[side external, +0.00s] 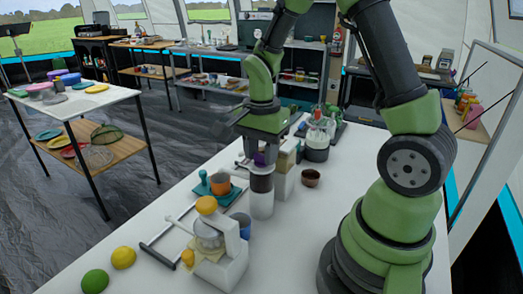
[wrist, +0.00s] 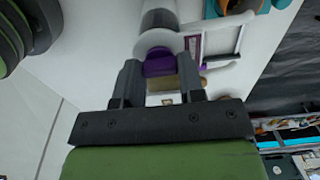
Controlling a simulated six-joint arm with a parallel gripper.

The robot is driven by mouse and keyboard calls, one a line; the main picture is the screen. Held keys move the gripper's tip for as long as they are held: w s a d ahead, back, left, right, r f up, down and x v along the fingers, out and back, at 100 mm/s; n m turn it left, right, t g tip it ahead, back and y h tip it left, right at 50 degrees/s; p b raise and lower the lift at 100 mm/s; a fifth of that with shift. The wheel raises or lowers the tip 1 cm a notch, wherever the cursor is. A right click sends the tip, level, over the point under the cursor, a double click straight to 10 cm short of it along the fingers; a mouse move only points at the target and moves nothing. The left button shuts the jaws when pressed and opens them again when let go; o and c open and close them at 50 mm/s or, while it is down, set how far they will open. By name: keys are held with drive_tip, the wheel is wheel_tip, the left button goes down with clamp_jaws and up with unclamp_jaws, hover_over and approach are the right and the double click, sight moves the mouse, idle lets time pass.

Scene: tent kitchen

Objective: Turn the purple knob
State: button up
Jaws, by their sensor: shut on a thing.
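The purple knob (wrist: 157,64) sits between the two fingers of my gripper (wrist: 159,70) in the wrist view. In the side external view a bit of the purple knob (side external: 260,158) shows below my gripper (side external: 258,163), at the top of a white and dark grey cylinder (side external: 262,203). My gripper points down from above and is shut on the knob, one finger on each side. Much of the knob is hidden by the fingers in the side view.
On the white table (side external: 330,215) stand an orange mug (side external: 220,184) on a teal stand, a blue cup (side external: 241,225), a white juicer-like machine (side external: 210,240), a brown bowl (side external: 310,177) and several bottles behind. A lemon (side external: 123,257) and a lime (side external: 95,281) lie near the front.

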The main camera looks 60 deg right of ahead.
sight(261, 155)
drive_tip(key=o, duration=0.9)
drive_tip(key=shift+o, duration=0.2)
drive_tip(key=shift+r, duration=0.15)
wheel_tip(261, 155, up, 10)
drive_tip(key=s+a+r+n+t+y, duration=0.2)
drive_tip(key=s+a+r+n+t, duration=0.4)
drive_tip(key=n, duration=0.8)
drive_tip(key=s+a+t, duration=0.1)
drive_tip(key=s+a, duration=0.2)
drive_tip(key=s, duration=0.2)
drive_tip(key=shift+a+r, duration=0.2)
drive_tip(key=shift+a, duration=0.2)
